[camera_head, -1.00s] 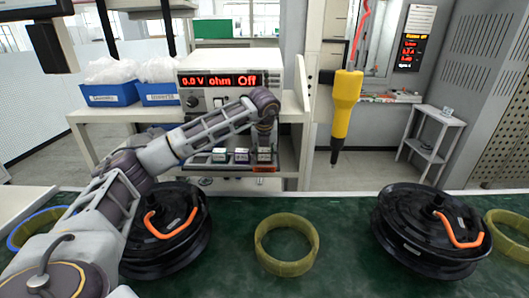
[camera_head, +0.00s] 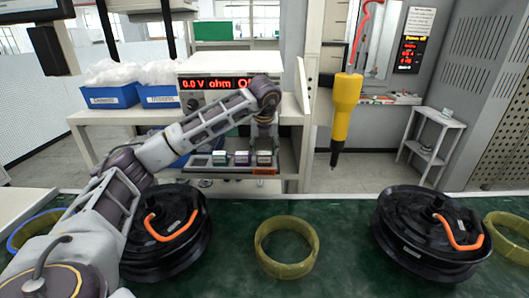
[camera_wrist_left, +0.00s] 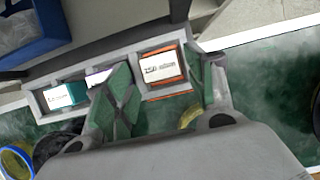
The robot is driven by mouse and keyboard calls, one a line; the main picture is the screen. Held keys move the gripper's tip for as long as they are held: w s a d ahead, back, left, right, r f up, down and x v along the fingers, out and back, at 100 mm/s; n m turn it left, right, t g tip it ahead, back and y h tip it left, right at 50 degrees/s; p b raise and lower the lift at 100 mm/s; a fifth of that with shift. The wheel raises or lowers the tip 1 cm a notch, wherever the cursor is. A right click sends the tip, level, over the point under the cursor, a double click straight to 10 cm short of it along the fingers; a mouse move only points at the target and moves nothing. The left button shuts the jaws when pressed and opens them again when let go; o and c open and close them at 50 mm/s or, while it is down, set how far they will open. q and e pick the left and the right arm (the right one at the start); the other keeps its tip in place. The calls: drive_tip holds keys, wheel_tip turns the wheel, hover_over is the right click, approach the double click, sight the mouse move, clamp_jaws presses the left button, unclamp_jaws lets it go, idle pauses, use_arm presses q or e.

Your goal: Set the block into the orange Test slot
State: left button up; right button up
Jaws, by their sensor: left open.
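A tray of slots (camera_head: 205,171) stands on the shelf below the meter. The orange Test slot (camera_head: 264,171) is at its right end, and its orange border shows in the left wrist view (camera_wrist_left: 166,97). A block (camera_wrist_left: 163,68) with a white label sits inside that border and looks level; its full depth cannot be told. It also shows in the head view (camera_head: 264,158). My left gripper (camera_wrist_left: 167,66) is open, its green-padded fingers on either side of the block, apparently clear of it. In the head view the gripper (camera_head: 264,141) is above the block. My right gripper is out of view.
A teal block (camera_wrist_left: 64,95) and a purple block (camera_wrist_left: 98,78) occupy slots to the left. The meter (camera_head: 225,69) stands behind my arm. A yellow tool (camera_head: 345,105) hangs to the right. Motors (camera_head: 425,232) and a yellow ring (camera_head: 287,265) rest on the green bench.

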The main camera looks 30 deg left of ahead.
use_arm(q)
drive_tip(key=v, duration=0.8)
drive_tip(key=shift+f, duration=0.1)
idle(0.3)
